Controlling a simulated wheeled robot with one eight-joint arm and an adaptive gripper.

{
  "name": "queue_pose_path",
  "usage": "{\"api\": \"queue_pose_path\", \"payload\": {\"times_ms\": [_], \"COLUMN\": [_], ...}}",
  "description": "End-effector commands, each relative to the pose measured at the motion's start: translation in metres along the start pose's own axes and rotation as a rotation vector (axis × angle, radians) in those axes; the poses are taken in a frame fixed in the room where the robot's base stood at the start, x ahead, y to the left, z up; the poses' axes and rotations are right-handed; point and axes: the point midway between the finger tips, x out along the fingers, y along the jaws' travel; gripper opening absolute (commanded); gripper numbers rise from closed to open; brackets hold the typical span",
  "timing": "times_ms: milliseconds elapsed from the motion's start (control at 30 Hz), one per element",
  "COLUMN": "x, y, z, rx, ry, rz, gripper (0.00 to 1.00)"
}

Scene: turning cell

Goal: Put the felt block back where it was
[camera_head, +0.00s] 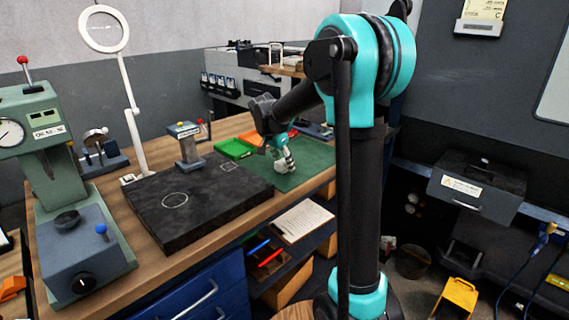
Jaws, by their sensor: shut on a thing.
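My gripper (285,165) is at the end of my arm, low over the green mat (318,157) on the right part of the wooden bench. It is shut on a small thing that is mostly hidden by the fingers. I take this thing to be the felt block, as no other felt block shows, but its shape and colour cannot be made out. I cannot tell whether it touches the mat. The dark surface plate (190,227) left of the mat carries a pale circle outline and a small pale rectangular outline near its far right corner.
A grey gauge stand (187,150) stands on the plate's far side. A magnifier lamp (130,110) and a grey-green press (50,150) stand to the left. The plate's near part is clear.

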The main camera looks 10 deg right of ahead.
Motion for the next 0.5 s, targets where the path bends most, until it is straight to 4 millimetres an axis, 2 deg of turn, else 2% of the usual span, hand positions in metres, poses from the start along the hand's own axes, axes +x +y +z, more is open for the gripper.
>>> {"api": "queue_pose_path", "payload": {"times_ms": [233, 267, 400, 500], "x": [0.0023, 0.0022, 0.0020, 0.0019], "y": [0.0000, 0.0001, 0.0001, 0.0001], "z": [0.0009, 0.0009, 0.0009, 0.0008], "rx": [0.000, 0.000, 0.000, 0.000], "ry": [0.000, 0.000, 0.000, 0.000], "rz": [0.000, 0.000, 0.000, 0.000], "gripper": [0.15, 0.44, 0.62, 0.63]}}
